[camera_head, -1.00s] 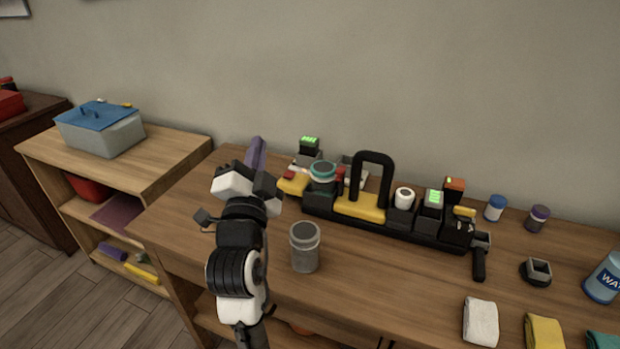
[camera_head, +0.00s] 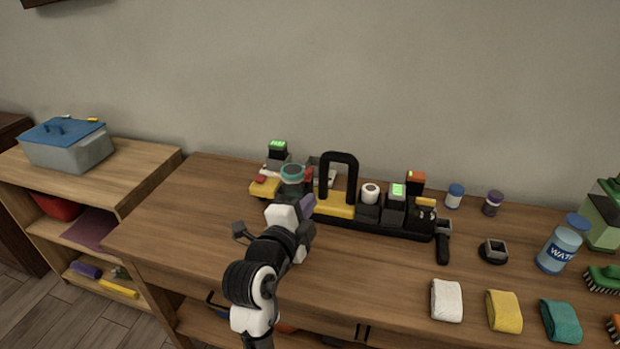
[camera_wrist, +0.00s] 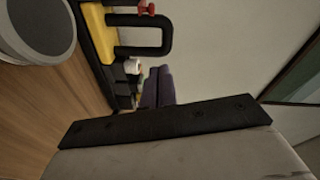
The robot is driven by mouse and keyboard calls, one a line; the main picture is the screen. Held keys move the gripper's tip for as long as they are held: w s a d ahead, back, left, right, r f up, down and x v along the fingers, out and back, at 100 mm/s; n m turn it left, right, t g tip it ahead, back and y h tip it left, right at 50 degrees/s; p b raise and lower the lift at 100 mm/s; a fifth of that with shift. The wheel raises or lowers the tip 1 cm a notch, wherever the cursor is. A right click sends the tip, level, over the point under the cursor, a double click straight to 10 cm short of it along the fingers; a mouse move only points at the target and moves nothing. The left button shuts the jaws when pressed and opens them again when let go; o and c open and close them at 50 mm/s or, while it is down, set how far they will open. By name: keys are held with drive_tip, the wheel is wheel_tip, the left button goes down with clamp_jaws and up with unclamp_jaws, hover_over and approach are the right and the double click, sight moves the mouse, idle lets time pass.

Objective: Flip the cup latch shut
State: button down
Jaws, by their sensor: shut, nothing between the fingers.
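A cup with a teal-rimmed lid (camera_head: 292,173) stands in the left part of a black and yellow caddy (camera_head: 336,208) on the workbench. A small red part (camera_head: 308,177), perhaps the cup latch, is just right of the cup. Red also shows at the top of the wrist view (camera_wrist: 147,8). Whether the latch is up or down is too small to tell. My gripper (camera_head: 308,204) is shut and empty, in front of the caddy near the cup and partly hiding its base. Its purple fingers show together in the wrist view (camera_wrist: 157,88).
The caddy's tall black handle (camera_head: 339,176) rises right of the cup. A grey canister (camera_wrist: 38,25) stands close by in the wrist view, hidden behind my arm in the head view. Folded cloths (camera_head: 503,310) and a water bottle (camera_head: 559,250) are on the right.

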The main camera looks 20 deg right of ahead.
sight(306, 179)
drive_tip(key=w+d+f+p, duration=0.1)
drive_tip(key=w+d+p, duration=0.3)
drive_tip(key=w, duration=0.6)
drive_tip(key=shift+f, duration=0.3)
drive_tip(key=shift+a+f+b, duration=0.1)
drive_tip(key=shift+f+b, duration=0.05)
drive_tip(key=shift+b, duration=0.2)
drive_tip(key=shift+w+a+m+g+h+b, duration=0.2)
drive_tip(key=shift+m+g+h+b, duration=0.25)
drive_tip(key=shift+b, duration=0.55)
drive_tip(key=shift+w+a+m+g+h+b, duration=0.15)
drive_tip(key=shift+m+g+h+b, duration=0.25)
drive_tip(key=shift+b, duration=0.6)
